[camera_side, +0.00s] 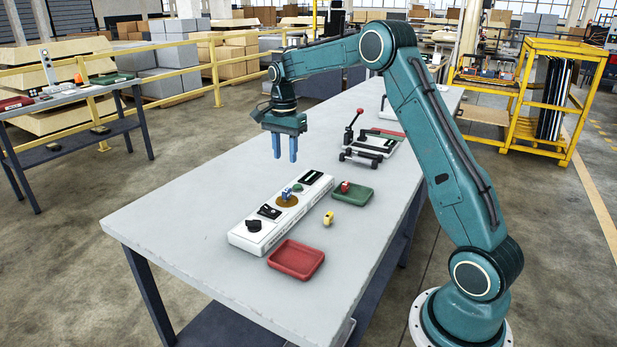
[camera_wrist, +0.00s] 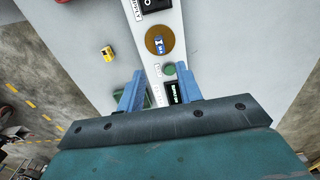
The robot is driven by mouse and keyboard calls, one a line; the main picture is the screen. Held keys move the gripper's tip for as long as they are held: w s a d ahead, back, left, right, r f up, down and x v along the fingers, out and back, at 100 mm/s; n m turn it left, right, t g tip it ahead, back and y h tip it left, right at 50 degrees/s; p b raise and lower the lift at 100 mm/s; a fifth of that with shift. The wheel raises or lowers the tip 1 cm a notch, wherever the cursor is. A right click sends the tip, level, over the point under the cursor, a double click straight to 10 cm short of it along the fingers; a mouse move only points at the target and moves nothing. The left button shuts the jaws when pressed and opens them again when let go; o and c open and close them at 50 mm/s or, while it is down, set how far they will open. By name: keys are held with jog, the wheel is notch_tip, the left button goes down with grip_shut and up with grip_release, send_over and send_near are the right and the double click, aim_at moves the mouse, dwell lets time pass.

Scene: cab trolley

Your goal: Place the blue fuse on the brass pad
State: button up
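The blue fuse (camera_side: 287,193) sits on the round brass pad (camera_side: 286,202) of the long white panel; nothing touches it from above. In the wrist view the blue fuse (camera_wrist: 160,46) also shows inside the edge of the brass pad (camera_wrist: 151,38). My gripper (camera_side: 285,159) hangs above the table beyond the panel, pointing down, clear of the fuse. In the wrist view its two blue fingers (camera_wrist: 160,70) are spread apart with nothing held between them.
The white panel (camera_side: 245,239) also carries a black knob, a switch and a green button. A yellow fuse (camera_side: 328,218) lies on bare table. A red fuse (camera_side: 345,186) is in the green tray (camera_side: 359,199). The red tray (camera_side: 296,260) is empty. A red-handled clamp (camera_side: 353,126) stands farther back.

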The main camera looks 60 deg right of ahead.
jog(key=shift+a+r, duration=0.1)
jog(key=s+a+r+n+t, duration=0.3)
jog(key=s+a+r+n, duration=0.6)
jog(key=s+a+r, duration=0.4)
jog(key=s+a+f+n+t, duration=0.1)
jog(key=s+a+f+n, duration=0.1)
jog(key=s, duration=0.7)
jog(key=s+a+f+n+t, duration=0.1)
jog(key=s+a+n, duration=0.4)
jog(key=s, duration=0.5)
jog(key=shift+a+f+n+t, duration=0.25)
jog(key=shift+f+n, duration=0.4)
jog(key=shift+n, duration=0.35)
